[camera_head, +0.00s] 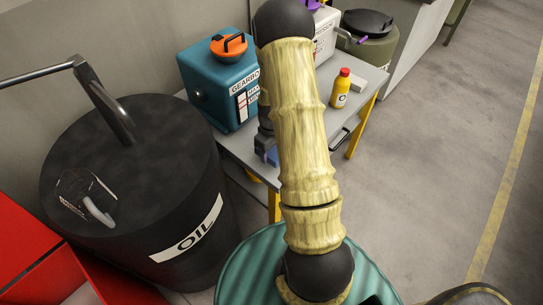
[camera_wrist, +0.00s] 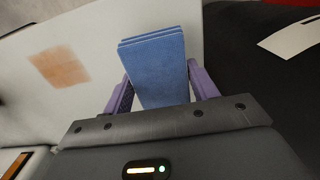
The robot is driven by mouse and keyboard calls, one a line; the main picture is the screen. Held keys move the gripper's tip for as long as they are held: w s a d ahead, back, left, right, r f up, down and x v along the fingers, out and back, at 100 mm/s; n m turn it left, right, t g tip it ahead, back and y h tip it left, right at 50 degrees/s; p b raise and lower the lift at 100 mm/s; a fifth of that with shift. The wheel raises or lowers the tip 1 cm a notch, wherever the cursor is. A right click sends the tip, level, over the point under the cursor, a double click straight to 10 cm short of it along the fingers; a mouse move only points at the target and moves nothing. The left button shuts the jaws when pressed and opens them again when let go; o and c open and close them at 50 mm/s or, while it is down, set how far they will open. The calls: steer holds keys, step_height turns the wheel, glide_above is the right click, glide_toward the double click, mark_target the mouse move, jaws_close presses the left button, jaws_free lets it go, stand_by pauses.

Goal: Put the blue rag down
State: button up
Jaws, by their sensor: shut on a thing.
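The blue rag (camera_wrist: 158,70) is a folded, flat blue piece between the two purple fingers of my gripper (camera_wrist: 160,88) in the wrist view. The gripper is shut on it. In the head view, a small part of the blue rag (camera_head: 271,157) shows beside my arm, at the near edge of the grey table (camera_head: 238,148). My arm hides most of the gripper there. I cannot tell whether the rag touches the table top.
A teal gearbox (camera_head: 222,88) with an orange cap stands on the table's left. A yellow bottle (camera_head: 340,88) with a red cap stands on its right. A black oil drum (camera_head: 135,170) stands left of the table. Open floor (camera_head: 440,150) lies to the right.

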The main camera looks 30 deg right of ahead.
mark_target(272, 157)
steer(key=shift+f, duration=1.75)
steer(key=shift+f, duration=0.1)
steer(key=shift+f, duration=0.1)
steer(key=o, duration=1)
step_height(272, 157, up, 12)
steer(key=shift+r, duration=0.2)
